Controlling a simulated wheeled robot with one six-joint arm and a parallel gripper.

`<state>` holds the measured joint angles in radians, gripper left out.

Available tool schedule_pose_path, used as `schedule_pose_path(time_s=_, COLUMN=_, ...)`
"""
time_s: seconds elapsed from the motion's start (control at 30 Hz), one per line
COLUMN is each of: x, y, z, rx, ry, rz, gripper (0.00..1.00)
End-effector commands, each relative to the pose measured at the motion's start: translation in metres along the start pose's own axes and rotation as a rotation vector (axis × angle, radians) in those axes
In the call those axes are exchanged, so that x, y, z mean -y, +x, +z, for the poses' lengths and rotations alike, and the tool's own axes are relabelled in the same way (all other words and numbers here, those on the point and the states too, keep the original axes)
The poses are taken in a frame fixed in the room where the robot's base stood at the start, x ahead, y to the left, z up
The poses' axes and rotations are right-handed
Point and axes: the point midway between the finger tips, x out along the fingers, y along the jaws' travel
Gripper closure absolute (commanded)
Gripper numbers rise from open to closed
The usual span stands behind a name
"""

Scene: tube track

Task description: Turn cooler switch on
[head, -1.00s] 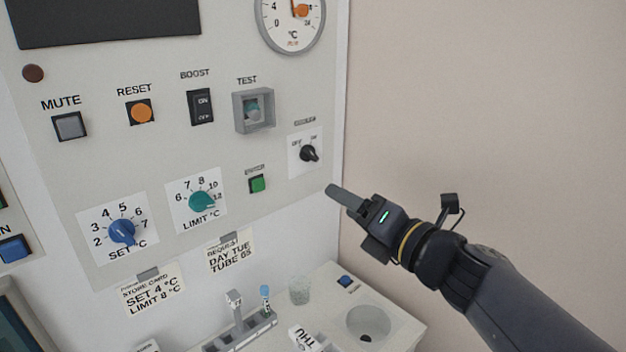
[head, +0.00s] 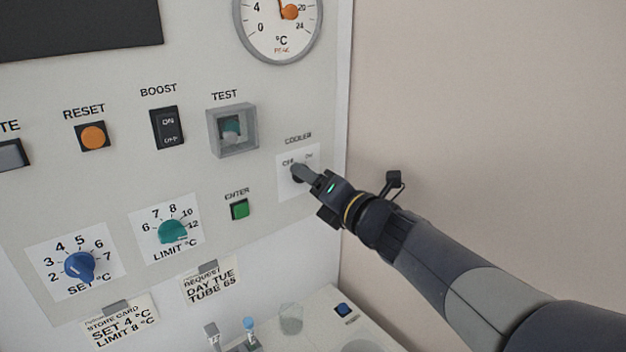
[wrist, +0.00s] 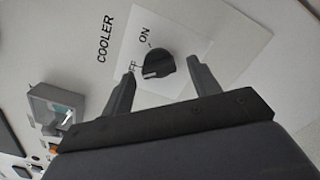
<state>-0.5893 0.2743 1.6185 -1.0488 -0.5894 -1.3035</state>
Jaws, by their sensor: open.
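The cooler switch (wrist: 158,67) is a black rotary knob on a white plate, below the COOLER label, with ON and OFF printed beside it. In the wrist view its white mark lies on the side toward the OFF label, which a finger partly covers. My gripper (wrist: 163,70) is open, its two fingers on either side of the knob with visible gaps to both. In the head view my gripper (head: 299,170) is at the switch plate (head: 285,188) and hides most of the knob. I cannot tell how deep the fingertips reach.
The green ENTER button (head: 239,209) and the framed TEST switch (head: 232,130) are left of my gripper. A gauge (head: 278,25) sits above. Below is a ledge with a beaker (head: 290,319) and a blue button (head: 343,310). The wall at right is bare.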

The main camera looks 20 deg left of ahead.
Motion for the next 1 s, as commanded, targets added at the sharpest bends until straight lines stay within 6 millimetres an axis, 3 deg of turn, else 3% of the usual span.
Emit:
schedule_pose_path(time_s=0.27, x=0.0, y=0.0019, z=-0.0001, rx=0.0, ry=0.0, rz=0.0, gripper=0.42)
schedule_pose_path(time_s=0.83, x=0.0, y=0.0016, z=-0.0002, rx=0.0, ry=0.0, rz=0.0, gripper=0.86)
schedule_pose_path(time_s=1.0, x=0.0, y=0.0016, z=-0.0002, rx=0.0, ry=0.008, rz=0.0, gripper=0.86)
